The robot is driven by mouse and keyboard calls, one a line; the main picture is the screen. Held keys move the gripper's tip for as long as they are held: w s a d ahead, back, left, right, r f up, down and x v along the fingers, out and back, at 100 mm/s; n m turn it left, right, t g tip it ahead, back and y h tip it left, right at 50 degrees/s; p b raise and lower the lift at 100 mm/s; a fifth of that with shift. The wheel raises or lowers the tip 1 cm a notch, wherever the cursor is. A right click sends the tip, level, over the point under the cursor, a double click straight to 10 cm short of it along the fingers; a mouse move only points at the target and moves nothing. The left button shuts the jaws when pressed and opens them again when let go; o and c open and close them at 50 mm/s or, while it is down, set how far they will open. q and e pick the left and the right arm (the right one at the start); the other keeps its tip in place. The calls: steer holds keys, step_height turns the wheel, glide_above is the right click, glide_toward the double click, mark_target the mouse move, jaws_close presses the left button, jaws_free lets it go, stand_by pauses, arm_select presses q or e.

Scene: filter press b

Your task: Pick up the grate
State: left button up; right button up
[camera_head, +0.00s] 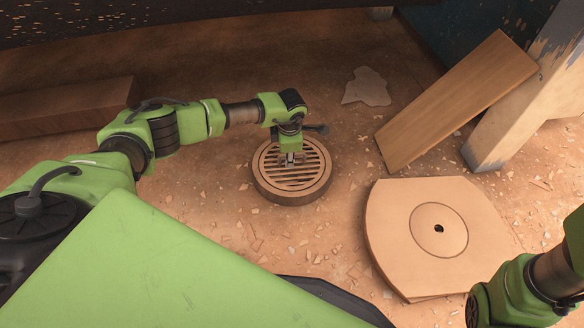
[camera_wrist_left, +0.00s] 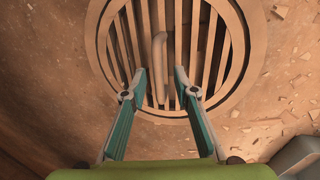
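The grate (camera_head: 291,171) is a round brown slatted disc with a thick rim, lying flat on the floor near the middle of the head view. In the left wrist view the grate (camera_wrist_left: 226,100) shows parallel slats and a raised bar-like handle (camera_wrist_left: 159,62) at its centre. My left gripper (camera_head: 290,160) points down over the grate. My right gripper is out of view; only part of that arm shows at lower right.
A flat round-sided board (camera_head: 400,225) with a central hole lies right of the grate. A plank (camera_head: 455,100) leans against a pale post (camera_head: 530,105). A wooden beam (camera_head: 65,108) lies at left. Chips litter the floor, with a pale patch (camera_head: 367,87) behind.

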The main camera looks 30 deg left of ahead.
arm_select(q)
steer(key=shift+c, duration=0.4)
jaws_close()
steer(key=shift+w, duration=0.1)
